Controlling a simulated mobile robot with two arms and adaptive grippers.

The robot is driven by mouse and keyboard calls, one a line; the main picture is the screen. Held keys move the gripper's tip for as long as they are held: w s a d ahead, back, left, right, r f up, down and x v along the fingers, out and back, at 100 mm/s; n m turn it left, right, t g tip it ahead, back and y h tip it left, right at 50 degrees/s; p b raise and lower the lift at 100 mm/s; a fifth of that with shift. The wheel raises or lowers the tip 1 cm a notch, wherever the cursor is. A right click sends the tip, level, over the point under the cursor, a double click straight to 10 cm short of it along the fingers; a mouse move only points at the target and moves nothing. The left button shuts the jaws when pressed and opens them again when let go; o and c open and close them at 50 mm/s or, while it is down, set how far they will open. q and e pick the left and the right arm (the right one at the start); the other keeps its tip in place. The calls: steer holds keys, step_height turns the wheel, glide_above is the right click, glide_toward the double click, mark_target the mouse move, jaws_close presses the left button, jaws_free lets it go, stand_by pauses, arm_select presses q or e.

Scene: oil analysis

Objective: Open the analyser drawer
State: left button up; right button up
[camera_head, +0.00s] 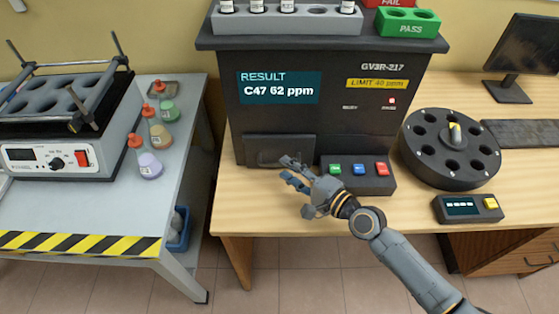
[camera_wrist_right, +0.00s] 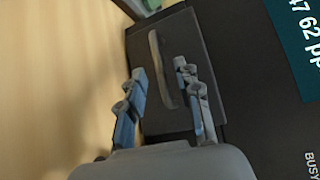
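The analyser (camera_head: 320,115) is a dark box on the wooden table. Its screen reads "RESULT C47 62 ppm". The drawer (camera_head: 262,147) is a dark panel low on the left of its front and looks flush with it. My right gripper (camera_head: 287,172) is just in front of the drawer, its fingers spread and empty. In the right wrist view the drawer's front (camera_wrist_right: 195,40) carries a curved bar handle (camera_wrist_right: 156,62). The open fingers (camera_wrist_right: 162,80) lie on either side of the handle's line; I cannot tell whether they touch it. My left gripper is not in view.
A button panel (camera_head: 357,185) with green, blue and red buttons is right of my gripper. A round carousel (camera_head: 449,170) and a small display box (camera_head: 468,214) stand further right. A tube rack (camera_head: 290,20) and green PASS tray (camera_head: 410,30) are on top. Bottles (camera_head: 150,165) stand left.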

mark_target(280, 165)
steer(key=x, duration=0.2)
steer(key=shift+w+a, duration=0.2)
steer(key=shift+w+a+f, duration=0.1)
steer(key=shift+w+a, duration=0.25)
steer(key=shift+c, duration=1.1)
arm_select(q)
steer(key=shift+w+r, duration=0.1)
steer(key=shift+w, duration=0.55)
arm_select(e)
jaws_close()
